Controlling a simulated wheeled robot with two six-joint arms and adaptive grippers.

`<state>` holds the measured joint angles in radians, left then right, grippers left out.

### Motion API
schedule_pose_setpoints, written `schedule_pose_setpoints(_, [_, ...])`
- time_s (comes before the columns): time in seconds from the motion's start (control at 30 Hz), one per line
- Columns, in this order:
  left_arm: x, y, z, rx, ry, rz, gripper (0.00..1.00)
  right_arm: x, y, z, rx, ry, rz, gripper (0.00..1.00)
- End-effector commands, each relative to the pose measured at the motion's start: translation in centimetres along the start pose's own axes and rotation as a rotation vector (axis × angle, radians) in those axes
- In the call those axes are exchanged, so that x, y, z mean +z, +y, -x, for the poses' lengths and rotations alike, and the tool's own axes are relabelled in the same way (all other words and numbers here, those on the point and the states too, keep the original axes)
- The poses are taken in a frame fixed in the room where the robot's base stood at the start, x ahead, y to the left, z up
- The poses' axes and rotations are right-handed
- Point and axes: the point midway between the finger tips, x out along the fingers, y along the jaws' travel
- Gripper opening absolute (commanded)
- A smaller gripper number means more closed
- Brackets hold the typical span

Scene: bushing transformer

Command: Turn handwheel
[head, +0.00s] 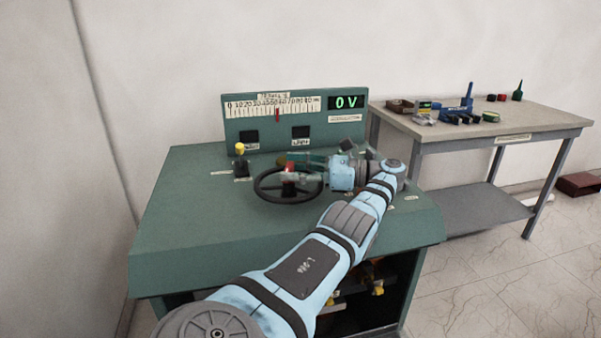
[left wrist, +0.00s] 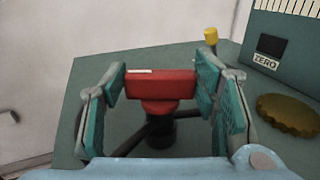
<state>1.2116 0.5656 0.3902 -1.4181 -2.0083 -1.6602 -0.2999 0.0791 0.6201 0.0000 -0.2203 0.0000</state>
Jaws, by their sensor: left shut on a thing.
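The dark handwheel (head: 262,188) lies flat on the green console top (head: 200,215), with a red block (head: 289,167) at its hub. My left gripper (head: 296,167) reaches in from the right side of the wheel, above the hub. In the left wrist view the red block (left wrist: 160,84) sits between the two teal-padded fingers of my left gripper (left wrist: 160,88), which is shut on it. Part of the wheel's spokes shows dark below the block. The wheel's right rim is partly hidden by the gripper. My right gripper is not in view.
A yellow-topped lever (head: 240,150) stands left of the wheel. The back panel (head: 345,135) has a scale with a red pointer and a display (head: 346,102) reading 0 V. A grey workbench (head: 560,122) with small tools stands at the right.

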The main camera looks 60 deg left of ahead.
Motion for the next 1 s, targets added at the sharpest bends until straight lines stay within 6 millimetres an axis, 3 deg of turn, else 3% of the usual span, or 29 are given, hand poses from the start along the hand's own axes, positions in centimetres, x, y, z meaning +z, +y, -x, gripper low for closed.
schedule_pose_setpoints(0.33, [-0.1,0.0,0.3,-0.002,0.001,-0.003,0.04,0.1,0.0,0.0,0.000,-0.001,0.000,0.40])
schedule_pose_setpoints(0.37, [-0.1,0.0,0.3,-0.002,0.001,-0.003,0.58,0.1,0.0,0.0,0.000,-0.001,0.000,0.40])
schedule_pose_setpoints(0.47, [-0.1,0.0,0.4,-0.003,0.001,-0.003,0.74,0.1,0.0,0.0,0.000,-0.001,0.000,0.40])
schedule_pose_setpoints(0.83, [0.4,0.0,0.3,-0.002,0.000,0.002,0.75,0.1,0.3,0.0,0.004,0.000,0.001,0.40])
schedule_pose_setpoints(1.0, [3.7,0.0,0.3,-0.003,0.002,0.005,0.75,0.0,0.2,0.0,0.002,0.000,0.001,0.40])
